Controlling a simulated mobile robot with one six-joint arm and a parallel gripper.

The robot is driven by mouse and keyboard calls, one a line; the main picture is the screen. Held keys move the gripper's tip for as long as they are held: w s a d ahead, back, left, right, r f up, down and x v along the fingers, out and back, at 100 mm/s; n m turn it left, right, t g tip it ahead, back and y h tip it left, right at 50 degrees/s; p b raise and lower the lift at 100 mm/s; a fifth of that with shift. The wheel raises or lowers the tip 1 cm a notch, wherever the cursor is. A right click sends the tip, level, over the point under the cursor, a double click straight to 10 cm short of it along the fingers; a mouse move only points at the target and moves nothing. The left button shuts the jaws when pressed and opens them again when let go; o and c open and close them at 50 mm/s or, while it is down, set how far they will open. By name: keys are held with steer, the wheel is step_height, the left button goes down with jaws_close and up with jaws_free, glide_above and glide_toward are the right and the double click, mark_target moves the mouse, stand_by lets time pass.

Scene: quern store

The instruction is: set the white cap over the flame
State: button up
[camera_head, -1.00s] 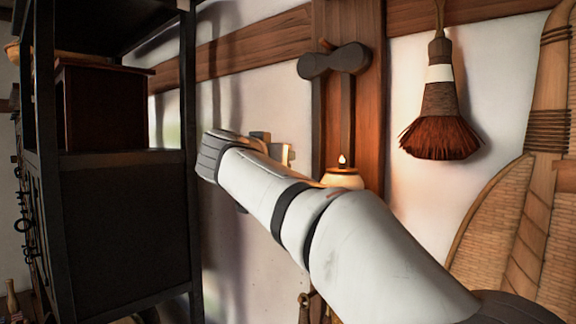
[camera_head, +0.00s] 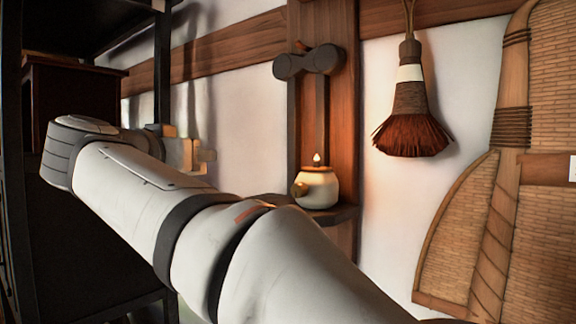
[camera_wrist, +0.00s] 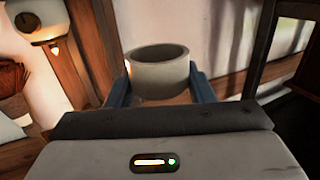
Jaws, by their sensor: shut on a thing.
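The flame (camera_head: 317,159) burns on top of a round cream lamp (camera_head: 318,188) with a small brass-coloured knob, standing on a wooden wall shelf. The flame also shows at the upper left of the wrist view (camera_wrist: 55,48). My gripper (camera_wrist: 160,72) is shut on the white cap (camera_wrist: 157,75), a pale hollow round piece between its two blue fingers. In the head view my gripper (camera_head: 190,155) is left of the lamp and clearly apart from it. The cap cannot be made out there.
A dark double-lobed bracket (camera_head: 308,62) juts from the wooden post above the flame. A brush (camera_head: 410,115) hangs right of the post, beside large woven baskets (camera_head: 540,90). A black shelf rack (camera_head: 163,60) stands at left, close to my arm.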

steer(key=w+d+r, duration=0.2)
steer(key=d+r, duration=0.1)
steer(key=d, duration=0.4)
steer(key=w+d+r+p, duration=0.1)
steer(key=w+d+r, duration=0.2)
steer(key=d, duration=0.5)
steer(key=w+d+r+p, duration=0.1)
steer(key=w+d+r, duration=0.1)
steer(key=d+r, duration=0.2)
steer(key=shift+w+d+r, duration=0.1)
steer(key=shift+w+d, duration=0.05)
steer(key=shift+d, duration=0.75)
steer(key=shift+w+d+r, duration=0.1)
steer(key=shift+w+d, duration=0.05)
steer(key=shift+d, duration=0.7)
step_height(320, 180, down, 10)
steer(key=b, duration=0.3)
steer(key=shift+d+r+b, duration=0.15)
steer(key=shift+b, duration=0.2)
steer(key=o, duration=1)
steer(key=shift+s, duration=0.25)
steer(key=b+v, duration=0.1)
steer(key=v, duration=1)
steer(key=shift+s, duration=0.25)
